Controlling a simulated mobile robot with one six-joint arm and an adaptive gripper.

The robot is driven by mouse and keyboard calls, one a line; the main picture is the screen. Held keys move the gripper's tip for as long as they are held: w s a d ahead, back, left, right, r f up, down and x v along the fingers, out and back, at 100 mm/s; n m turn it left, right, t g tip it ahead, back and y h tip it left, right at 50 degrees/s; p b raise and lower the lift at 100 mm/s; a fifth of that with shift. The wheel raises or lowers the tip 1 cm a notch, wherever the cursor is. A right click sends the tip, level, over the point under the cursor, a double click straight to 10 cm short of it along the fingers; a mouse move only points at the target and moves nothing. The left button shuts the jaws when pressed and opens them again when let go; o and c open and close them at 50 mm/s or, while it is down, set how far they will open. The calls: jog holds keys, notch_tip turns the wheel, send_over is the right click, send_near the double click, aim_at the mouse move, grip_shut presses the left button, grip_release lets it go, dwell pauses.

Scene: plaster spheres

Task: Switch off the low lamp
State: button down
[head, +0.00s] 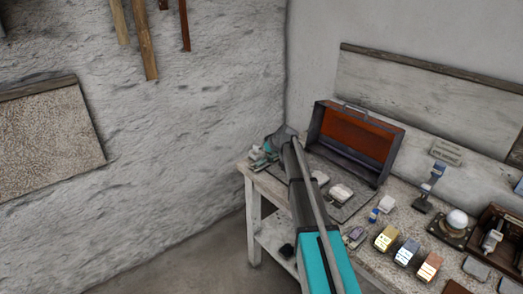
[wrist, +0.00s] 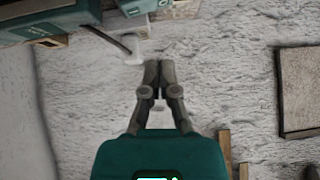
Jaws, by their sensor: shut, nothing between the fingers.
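My gripper (wrist: 158,68) is shut and empty in the wrist view, with the rough pale wall behind its fingertips. A pale white piece (wrist: 133,56) at the end of a dark curved stem shows just left of the fingertips, near a teal body (wrist: 75,15); I cannot tell whether this is the low lamp. No gap between it and the fingers can be judged. In the head view my arm reaches over the bench's far left corner, and my fingertips cannot be made out. A white ball on a dark square base (head: 457,219) stands at the right; whether it is a lamp is unclear.
An open case with an orange inside (head: 352,138) stands at the back of the bench (head: 262,184). Yellow (head: 387,238), blue-grey (head: 407,252) and orange (head: 429,266) blocks lie in front. The floor at left is clear.

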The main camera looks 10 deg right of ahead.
jog(key=a+p+v, duration=0.1)
jog(key=p+v, duration=0.3)
jog(key=v, duration=0.3)
jog(key=shift+s+r+p, duration=0.25)
jog(key=shift+s+p, duration=0.15)
jog(key=shift+s, duration=0.1)
jog(key=s+a+f+m+g+h, duration=0.1)
jog(key=s+a+g, duration=0.1)
jog(key=s, duration=1)
jog(key=s+a+f+m+g+h, duration=0.2)
jog(key=s+a+g, duration=0.1)
jog(key=s, duration=1)
jog(key=s+a+f+m+g+h, duration=0.1)
jog(key=s+a+f+m+g, duration=0.1)
jog(key=s, duration=1.1)
jog(key=shift+a+f+g+h, duration=0.3)
jog(key=shift+a+g, duration=0.1)
jog(key=shift+a, duration=0.35)
